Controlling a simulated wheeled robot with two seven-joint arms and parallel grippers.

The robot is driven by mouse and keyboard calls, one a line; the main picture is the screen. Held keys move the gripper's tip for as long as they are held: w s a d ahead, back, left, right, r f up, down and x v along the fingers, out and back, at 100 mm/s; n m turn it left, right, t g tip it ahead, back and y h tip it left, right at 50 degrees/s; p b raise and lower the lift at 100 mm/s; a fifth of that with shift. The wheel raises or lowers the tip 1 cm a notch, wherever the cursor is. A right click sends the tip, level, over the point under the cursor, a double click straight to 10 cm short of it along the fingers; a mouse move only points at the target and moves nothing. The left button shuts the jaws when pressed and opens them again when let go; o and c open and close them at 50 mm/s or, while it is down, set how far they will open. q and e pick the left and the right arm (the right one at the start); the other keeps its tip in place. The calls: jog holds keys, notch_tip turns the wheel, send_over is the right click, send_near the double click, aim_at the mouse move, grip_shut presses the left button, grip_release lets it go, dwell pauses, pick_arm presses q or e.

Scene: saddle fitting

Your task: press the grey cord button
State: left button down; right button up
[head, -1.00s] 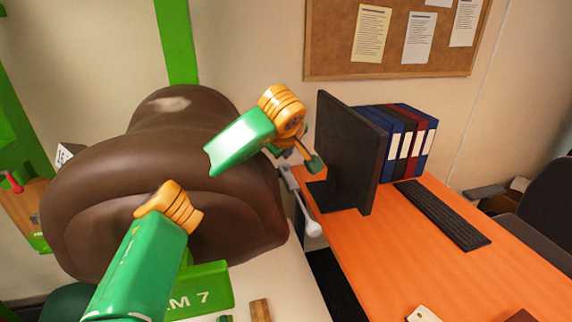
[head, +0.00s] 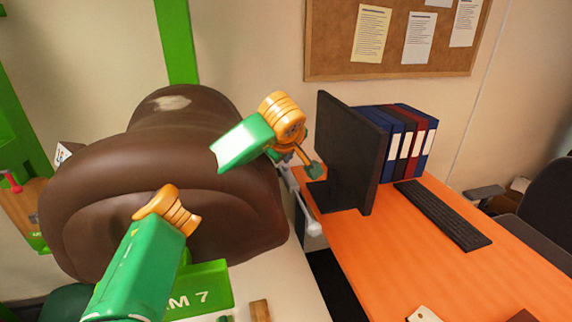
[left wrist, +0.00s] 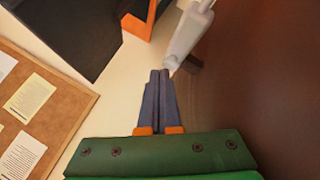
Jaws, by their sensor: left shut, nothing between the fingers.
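A pale grey, elongated thing hangs between the brown saddle-shaped form and the desk. It shows in the head view (head: 313,228) and in the left wrist view (left wrist: 188,35), and looks like the grey cord button; I cannot make out its pressing face. My left gripper (head: 316,172) is beside the monitor, above the pale grey thing. In the left wrist view my left gripper (left wrist: 160,74) is shut and empty. Its tips appear close to the thing's lower end; I cannot tell whether they touch. My right gripper is not in view.
The black monitor (head: 345,150) stands right beside my left gripper on the orange desk (head: 440,255). Binders (head: 405,140) and a keyboard (head: 440,213) are on the desk. The large brown padded form (head: 90,215) fills the left side.

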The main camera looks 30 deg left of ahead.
pick_arm(q)
jog(key=shift+f, duration=0.35)
jog(key=shift+r, duration=0.15)
dwell(0.3)
jog(key=shift+r+p, duration=0.9)
jog(key=shift+p, duration=0.15)
jog(key=shift+f, duration=0.1)
notch_tip(320, 180, up, 5)
jog(key=p, duration=0.5)
